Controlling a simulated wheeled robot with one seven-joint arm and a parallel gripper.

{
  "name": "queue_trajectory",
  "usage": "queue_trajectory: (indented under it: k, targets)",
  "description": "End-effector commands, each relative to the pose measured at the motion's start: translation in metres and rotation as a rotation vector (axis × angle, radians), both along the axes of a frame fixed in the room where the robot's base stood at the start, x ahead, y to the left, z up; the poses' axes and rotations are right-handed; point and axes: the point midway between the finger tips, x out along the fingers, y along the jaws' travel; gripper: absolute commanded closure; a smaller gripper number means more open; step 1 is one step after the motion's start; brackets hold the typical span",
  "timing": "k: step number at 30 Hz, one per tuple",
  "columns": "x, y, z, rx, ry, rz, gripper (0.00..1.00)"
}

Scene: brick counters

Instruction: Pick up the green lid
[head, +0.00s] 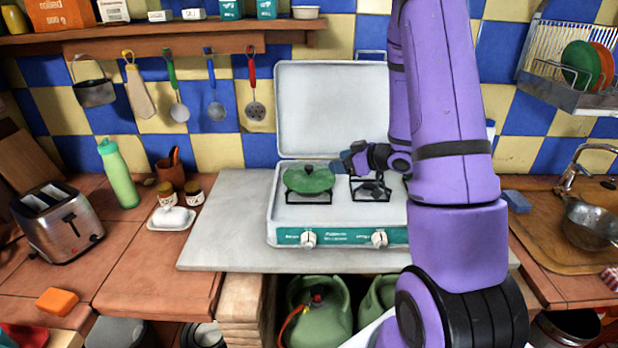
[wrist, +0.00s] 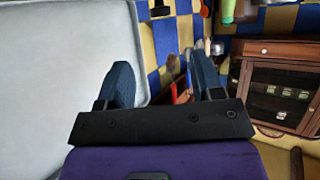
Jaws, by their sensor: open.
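The green lid (head: 309,181) lies on the left burner of the white camping stove (head: 350,218) in the head view. It has a small raised knob on top. My gripper (head: 340,166) is just right of the lid, at about the height of its top. I cannot tell whether a fingertip touches it. In the wrist view my gripper (wrist: 162,80) has its two blue fingers wide apart, with nothing held between them. The lid does not show in the wrist view.
The stove's raised white cover (head: 330,108) stands behind the burners. The right burner (head: 371,188) is partly under my gripper. The grey slab (head: 222,215) left of the stove is clear. A white butter dish (head: 171,218), a green bottle (head: 118,172) and a toaster (head: 57,222) stand farther left.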

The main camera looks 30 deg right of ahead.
Motion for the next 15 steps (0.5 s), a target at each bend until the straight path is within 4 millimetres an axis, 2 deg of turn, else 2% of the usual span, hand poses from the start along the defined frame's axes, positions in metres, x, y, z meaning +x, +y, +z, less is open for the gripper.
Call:
queue_trajectory:
  k: [5, 15]
  targets:
    - [0.000, 0.003, -0.011, 0.039, -0.003, 0.026, 0.39]
    - [0.037, 0.021, -0.028, 0.038, -0.005, 0.028, 0.39]
